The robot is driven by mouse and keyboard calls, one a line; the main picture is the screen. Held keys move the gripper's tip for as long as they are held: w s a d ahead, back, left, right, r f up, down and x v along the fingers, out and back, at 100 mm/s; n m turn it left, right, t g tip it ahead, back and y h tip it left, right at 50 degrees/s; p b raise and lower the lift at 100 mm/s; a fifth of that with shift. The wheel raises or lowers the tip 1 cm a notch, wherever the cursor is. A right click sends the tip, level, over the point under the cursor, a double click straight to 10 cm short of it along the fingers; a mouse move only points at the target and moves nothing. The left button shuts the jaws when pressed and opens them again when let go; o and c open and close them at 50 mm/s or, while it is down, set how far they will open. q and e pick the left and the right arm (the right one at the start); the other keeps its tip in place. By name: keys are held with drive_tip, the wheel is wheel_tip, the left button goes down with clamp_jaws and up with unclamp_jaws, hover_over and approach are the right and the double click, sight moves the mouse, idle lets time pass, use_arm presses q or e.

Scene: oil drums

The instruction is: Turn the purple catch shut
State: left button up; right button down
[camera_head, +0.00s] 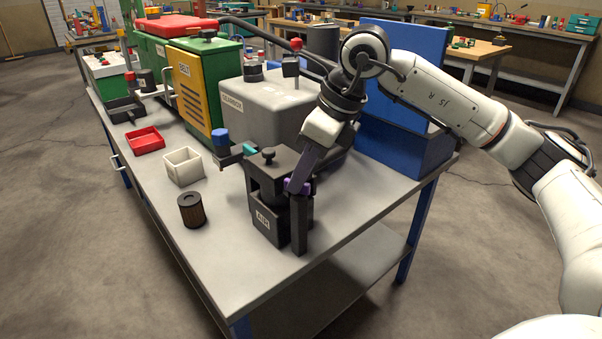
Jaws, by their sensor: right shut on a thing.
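The purple catch (291,187) is on the front right side of a dark filter housing labelled AIR (263,218) at the near end of the workbench. My right gripper (298,185) comes down from the upper right and is shut on the purple catch, its fingers partly covering it. How far the catch is turned cannot be told. The housing has a dark knob (268,153) on its top. My left gripper is not in view.
A brown filter cartridge (191,210), a white box (184,167) and a red tray (145,140) stand left of the housing. A grey tank (262,112) is behind it, and a blue bin (395,145) is to the right.

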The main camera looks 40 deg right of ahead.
drive_tip(key=m+h, duration=0.1)
drive_tip(key=m, duration=0.1)
drive_tip(key=m+h, duration=0.1)
drive_tip(key=m, duration=0.2)
drive_tip(key=shift+a+t, duration=0.1)
drive_tip(key=shift+t, duration=0.2)
drive_tip(key=shift+m, duration=0.5)
drive_tip(key=c, duration=1.8)
unclamp_jaws()
drive_tip(key=shift+c, duration=0.2)
drive_tip(key=shift+r, duration=0.1)
drive_tip(key=p+v, duration=0.1)
drive_tip(key=v, duration=0.9)
